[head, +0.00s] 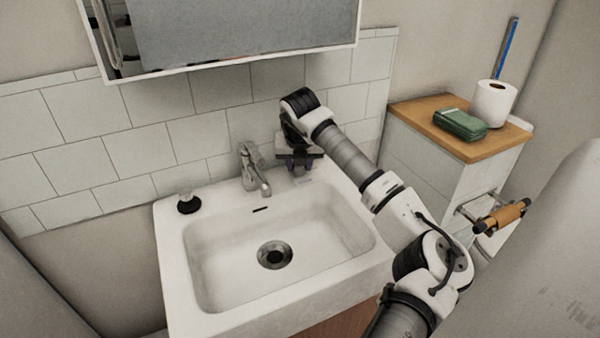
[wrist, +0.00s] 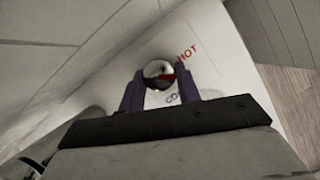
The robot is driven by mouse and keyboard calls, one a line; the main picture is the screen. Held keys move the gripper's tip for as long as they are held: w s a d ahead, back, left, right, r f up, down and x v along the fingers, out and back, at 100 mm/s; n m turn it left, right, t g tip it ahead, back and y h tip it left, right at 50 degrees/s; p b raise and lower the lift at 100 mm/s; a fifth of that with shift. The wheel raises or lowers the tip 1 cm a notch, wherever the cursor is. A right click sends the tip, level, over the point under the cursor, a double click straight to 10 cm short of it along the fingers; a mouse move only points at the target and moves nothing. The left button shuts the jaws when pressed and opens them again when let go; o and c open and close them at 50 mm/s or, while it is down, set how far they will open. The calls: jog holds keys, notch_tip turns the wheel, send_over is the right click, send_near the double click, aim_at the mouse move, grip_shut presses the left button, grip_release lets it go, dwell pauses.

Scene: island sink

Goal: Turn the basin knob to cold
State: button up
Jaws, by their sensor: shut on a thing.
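The basin knob (wrist: 156,68) is a round, shiny metal knob with a red mark on its right side in the wrist view. Red letters "HOT" (wrist: 188,54) are on the white surface to its upper right. Blue letters starting "CO" (wrist: 172,98) are below right, partly hidden by my right finger. The red mark lies between the two labels. My gripper (wrist: 159,91) has a dark finger on each side of the knob and is shut on it. In the head view my gripper (head: 298,163) is at the sink's back right corner and hides the knob.
The faucet (head: 254,170) stands close to the left of my gripper. The white sink (head: 180,270) has an empty basin. A dark-topped dispenser (head: 188,203) is at its back left. Tiled wall (head: 160,150) is close behind. A cabinet (head: 455,145) with paper roll and green box stands right.

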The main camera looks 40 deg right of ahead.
jog(key=m+b, duration=0.2)
jog(key=m+g+h+b, duration=0.1)
jog(key=m+b, duration=0.2)
jog(key=shift+w+a+f+m+g, duration=0.15)
jog(key=shift+w+m+g, duration=0.05)
jog(key=shift+m+g, duration=0.1)
jog(key=shift+w+m+g+h+b, duration=0.15)
jog(key=shift+m+g+b, duration=0.35)
jog(key=shift+m, duration=0.5)
jog(key=shift+s+m+g+h+b, duration=0.1)
jog(key=shift+m+g+h+b, duration=0.2)
jog(key=shift+m+b, duration=0.5)
jog(key=shift+m, duration=0.3)
jog(key=o, duration=1)
jog(key=shift+r, duration=0.2)
